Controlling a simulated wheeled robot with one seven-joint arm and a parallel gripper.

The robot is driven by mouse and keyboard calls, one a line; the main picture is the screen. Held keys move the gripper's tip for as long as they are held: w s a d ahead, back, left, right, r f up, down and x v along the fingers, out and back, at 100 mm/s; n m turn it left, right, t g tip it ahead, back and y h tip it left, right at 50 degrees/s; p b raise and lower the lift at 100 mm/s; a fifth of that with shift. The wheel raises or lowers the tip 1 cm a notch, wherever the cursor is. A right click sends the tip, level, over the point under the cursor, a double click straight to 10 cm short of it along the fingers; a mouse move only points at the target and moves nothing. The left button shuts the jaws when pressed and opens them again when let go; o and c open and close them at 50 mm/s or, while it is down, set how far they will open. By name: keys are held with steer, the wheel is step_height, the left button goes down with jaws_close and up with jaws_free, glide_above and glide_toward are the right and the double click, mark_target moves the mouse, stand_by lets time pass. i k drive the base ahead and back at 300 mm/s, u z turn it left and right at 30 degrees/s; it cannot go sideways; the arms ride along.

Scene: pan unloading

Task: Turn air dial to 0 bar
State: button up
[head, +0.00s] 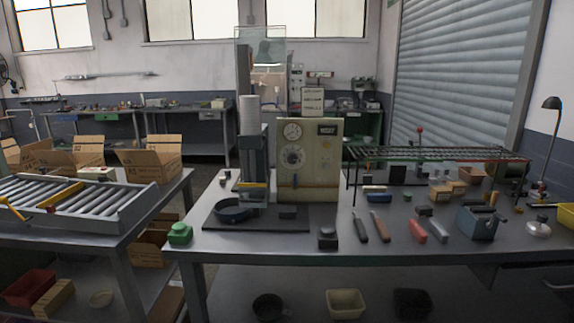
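A cream control box (321,180) stands upright on the workbench in the head view. On its front are a round white-faced gauge (292,131) at the top left and a larger round dial (292,157) below it. A small dark display (327,129) is at the top right. The dial's setting and the gauge reading are too small to make out, and I cannot tell which of them is the air dial. My gripper is not in view.
Left of the box stands a press column (251,145) with a dark blue pan (231,210) at its base. A green button block (180,233) and a dark block (327,237) sit near the bench's front edge. Hand tools (380,226) and a wire rack (440,153) are on the right.

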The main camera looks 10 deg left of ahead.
mark_target(292, 159)
steer(key=i, duration=0.95)
steer(key=z, duration=0.05)
